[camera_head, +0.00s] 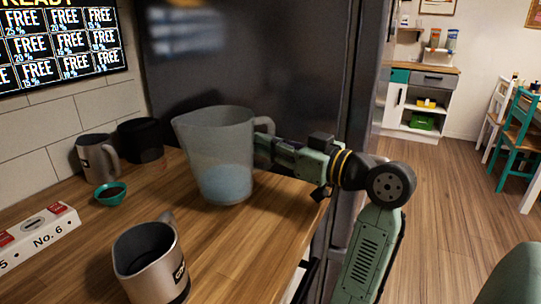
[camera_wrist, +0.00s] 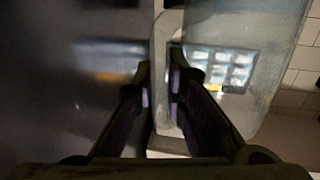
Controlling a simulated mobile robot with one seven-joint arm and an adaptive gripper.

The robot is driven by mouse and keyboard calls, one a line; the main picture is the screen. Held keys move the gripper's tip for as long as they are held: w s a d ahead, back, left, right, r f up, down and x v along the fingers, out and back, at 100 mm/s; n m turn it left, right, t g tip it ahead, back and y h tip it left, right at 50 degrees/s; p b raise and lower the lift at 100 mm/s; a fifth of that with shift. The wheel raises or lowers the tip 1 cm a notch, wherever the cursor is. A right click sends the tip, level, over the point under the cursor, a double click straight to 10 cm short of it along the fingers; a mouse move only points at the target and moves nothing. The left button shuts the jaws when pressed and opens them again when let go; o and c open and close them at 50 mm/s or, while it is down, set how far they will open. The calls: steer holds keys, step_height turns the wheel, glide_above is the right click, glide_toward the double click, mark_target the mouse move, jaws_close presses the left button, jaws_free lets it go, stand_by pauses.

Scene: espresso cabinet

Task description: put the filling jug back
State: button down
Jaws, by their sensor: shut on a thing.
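The filling jug (camera_head: 221,158) is large, translucent and grey, with some bluish water low inside. It is upright at the back right of the wooden counter (camera_head: 237,241), close to the dark cabinet side. I cannot tell whether its base touches the counter. My gripper (camera_head: 267,146) reaches in from the right and is shut on the jug's handle. In the wrist view, my gripper's fingers (camera_wrist: 163,92) close on both sides of the pale handle, and the jug's clear wall (camera_wrist: 235,75) fills the right side.
A steel pitcher (camera_head: 150,262) stands at the front, with another grey pitcher (camera_head: 97,158), a black container (camera_head: 141,140) and a small teal bowl (camera_head: 111,193) at the left. A white numbered block (camera_head: 37,236) lies at the left edge. The counter's right front is clear.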

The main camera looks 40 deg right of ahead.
mark_target(271, 167)
steer(key=shift+f+p, duration=0.4)
steer(key=shift+f, duration=1.35)
steer(key=shift+f, duration=0.15)
steer(key=c, duration=1.6)
jaws_free()
steer(key=shift+c, duration=0.2)
steer(key=s+d+b, duration=0.2)
steer(key=s+b, duration=0.1)
steer(key=s, duration=0.8)
steer(key=shift+s+d, duration=0.2)
steer(key=shift+s, duration=0.15)
